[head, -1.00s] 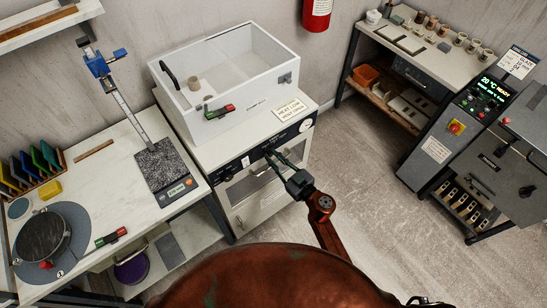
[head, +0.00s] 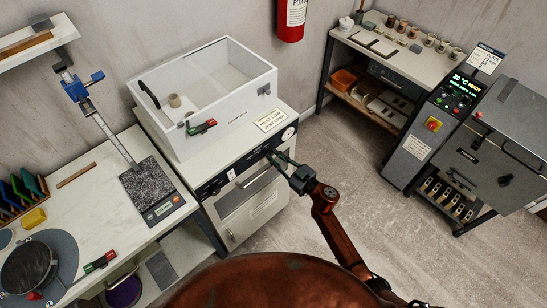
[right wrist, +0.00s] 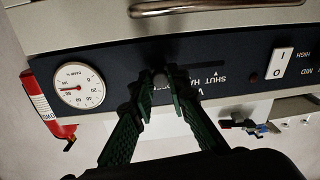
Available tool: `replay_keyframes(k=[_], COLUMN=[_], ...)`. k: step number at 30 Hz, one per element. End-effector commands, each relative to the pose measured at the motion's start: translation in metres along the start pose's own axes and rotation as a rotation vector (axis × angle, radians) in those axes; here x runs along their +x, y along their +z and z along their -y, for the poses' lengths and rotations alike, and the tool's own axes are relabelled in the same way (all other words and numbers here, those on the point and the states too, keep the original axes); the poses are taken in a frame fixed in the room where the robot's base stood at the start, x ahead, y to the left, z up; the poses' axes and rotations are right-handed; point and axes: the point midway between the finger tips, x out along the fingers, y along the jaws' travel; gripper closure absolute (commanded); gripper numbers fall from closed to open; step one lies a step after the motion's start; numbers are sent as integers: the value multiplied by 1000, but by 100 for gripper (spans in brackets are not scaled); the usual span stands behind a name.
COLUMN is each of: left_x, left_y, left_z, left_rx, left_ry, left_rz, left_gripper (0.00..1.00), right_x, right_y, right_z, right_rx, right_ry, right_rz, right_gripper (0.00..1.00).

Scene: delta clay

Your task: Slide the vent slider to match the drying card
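The drying card (head: 270,120) lies on top of the white cabinet in front of the clear box; it appears to read heat low, vent open. The vent slider's knob (right wrist: 160,78) is on the cabinet's dark front panel. In the right wrist view it stands beyond HALF, on the side away from SHUT; the lettering around it is partly hidden by the fingers. My right gripper (head: 272,157) is at the panel. Its green fingers (right wrist: 159,90) are closed in around the knob, one on each side. My left gripper is out of view.
A metal handle (head: 254,175) sticks out below the panel. Open floor (head: 345,165) lies to the right, before the kiln (head: 490,150).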

Motion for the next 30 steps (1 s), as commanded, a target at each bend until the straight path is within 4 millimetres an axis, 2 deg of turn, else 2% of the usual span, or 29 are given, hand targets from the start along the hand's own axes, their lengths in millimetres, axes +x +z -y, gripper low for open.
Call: replay_keyframes(k=[8,17,23,30], left_x=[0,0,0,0], left_y=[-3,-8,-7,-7], left_z=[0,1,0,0], left_rx=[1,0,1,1], left_ry=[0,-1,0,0], left_rz=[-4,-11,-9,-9], left_gripper=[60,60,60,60], right_x=[-1,-3,-29,-80], right_y=[1,1,1,1], right_z=[-3,-2,-2,-2], right_rx=[0,0,-2,-1], right_ry=[7,5,4,5], right_rz=[2,2,4,4], right_gripper=[67,67,67,67])
